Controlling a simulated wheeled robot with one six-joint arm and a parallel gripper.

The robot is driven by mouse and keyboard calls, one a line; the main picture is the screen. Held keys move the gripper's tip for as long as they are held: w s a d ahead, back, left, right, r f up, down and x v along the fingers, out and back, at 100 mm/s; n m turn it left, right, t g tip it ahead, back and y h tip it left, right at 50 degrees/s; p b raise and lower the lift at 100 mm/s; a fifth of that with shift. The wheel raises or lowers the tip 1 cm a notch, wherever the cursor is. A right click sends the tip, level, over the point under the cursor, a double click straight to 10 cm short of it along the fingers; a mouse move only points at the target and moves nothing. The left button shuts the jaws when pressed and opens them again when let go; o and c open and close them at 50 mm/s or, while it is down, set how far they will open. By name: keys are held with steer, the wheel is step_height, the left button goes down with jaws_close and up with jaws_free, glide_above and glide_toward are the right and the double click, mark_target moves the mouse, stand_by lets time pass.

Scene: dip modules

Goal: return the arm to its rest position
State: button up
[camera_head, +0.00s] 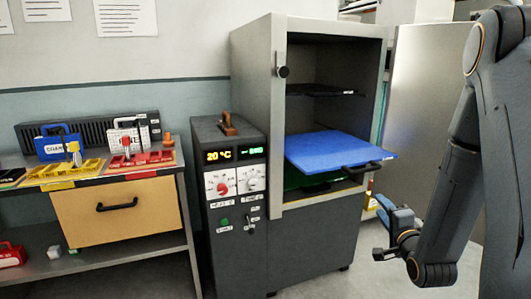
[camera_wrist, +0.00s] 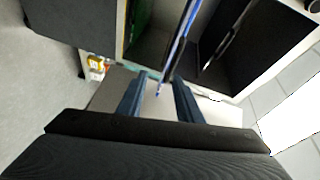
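My arm comes down the right side of the head view, bent at an elbow. My gripper (camera_head: 395,222) is to the right of the grey cabinet, below the front edge of the blue tray. In the wrist view, the two fingers of my gripper (camera_wrist: 158,88) stand apart with a gap between them, and I see nothing held. The blue tray (camera_head: 335,152) sticks out of the cabinet's opening, with a dark handle (camera_head: 362,168) at its front. The tray shows edge-on beyond the fingers in the wrist view (camera_wrist: 180,42).
The grey cabinet (camera_head: 258,75) is open, with a dark shelf above the blue tray and a green tray (camera_head: 297,180) below. A control box (camera_head: 233,150) reads 20 °C. A bench (camera_head: 187,185) at left holds coloured trays and cases. Some floor shows right of the cabinet.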

steer(key=s+a+f+n+g+p, duration=0.2)
steer(key=s+a+n+g, duration=0.6)
steer(key=g, duration=0.1)
steer(key=s+a+r+n+g+p, duration=0.1)
steer(key=s+a+n+g, duration=0.3)
steer(key=s, duration=0.6)
steer(key=s+a+r+n+g, duration=0.3)
steer(key=s+a+n+g, duration=0.1)
steer(key=s, duration=0.7)
steer(key=shift+s+y+p, duration=0.2)
steer(key=shift+y+p, duration=0.1)
steer(key=shift+p, duration=0.05)
